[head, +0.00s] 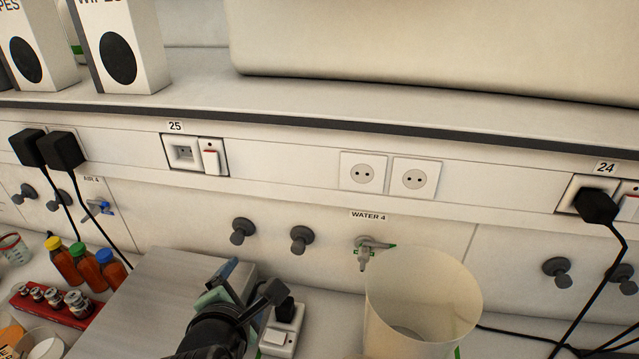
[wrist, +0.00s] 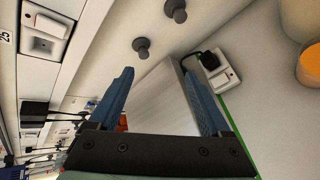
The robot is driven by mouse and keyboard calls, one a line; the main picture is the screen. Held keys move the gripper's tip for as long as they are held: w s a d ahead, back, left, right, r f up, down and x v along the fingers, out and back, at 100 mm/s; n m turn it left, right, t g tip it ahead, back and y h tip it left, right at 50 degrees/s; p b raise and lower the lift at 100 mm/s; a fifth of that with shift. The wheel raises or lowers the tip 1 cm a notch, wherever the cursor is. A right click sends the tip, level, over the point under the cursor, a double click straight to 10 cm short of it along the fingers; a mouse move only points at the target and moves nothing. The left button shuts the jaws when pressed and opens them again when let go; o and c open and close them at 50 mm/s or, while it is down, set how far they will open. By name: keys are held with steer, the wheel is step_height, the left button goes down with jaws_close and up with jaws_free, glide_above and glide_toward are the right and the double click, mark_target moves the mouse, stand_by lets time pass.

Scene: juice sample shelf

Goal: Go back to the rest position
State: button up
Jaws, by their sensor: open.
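My gripper (head: 245,283) shows at the lower middle of the head view, over the right edge of a grey metal box. In the wrist view its two blue fingers (wrist: 160,98) stand wide apart with nothing between them. The gripper is open and empty. Several juice bottles (head: 88,268) with yellow, green and blue caps stand upright at the left of the head view, apart from the gripper.
The grey metal box (head: 160,290) fills the lower left. A power socket block (head: 283,322) lies right of the gripper. A large pale cylinder (head: 423,300) stands further right. A shelf (head: 330,105) runs along the wall above.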

steer(key=d+r+m+t+b, duration=0.1)
steer(key=d+r+m+t, duration=0.15)
steer(key=r+m, duration=0.45)
steer(key=d+r+m+t+b, duration=0.15)
steer(key=r+t, duration=0.25)
steer(key=r, duration=0.7)
steer(key=d+r+m+t, duration=0.3)
steer(key=r+m, duration=0.3)
steer(key=r, duration=0.2)
steer(key=s+d+r+m+t, duration=0.2)
steer(key=s+r+m, duration=0.3)
steer(key=r, duration=0.3)
steer(key=s+d+r+m+t+b, duration=0.1)
steer(key=s+d+r+m+t, duration=0.1)
steer(key=s+r+m+t, duration=0.2)
steer(key=s+r+m, duration=0.1)
steer(key=s+r, duration=0.2)
steer(key=r, duration=0.1)
steer(key=shift+s+d+h, duration=0.25)
steer(key=shift+d+h, duration=0.05)
steer(key=shift+d, duration=0.05)
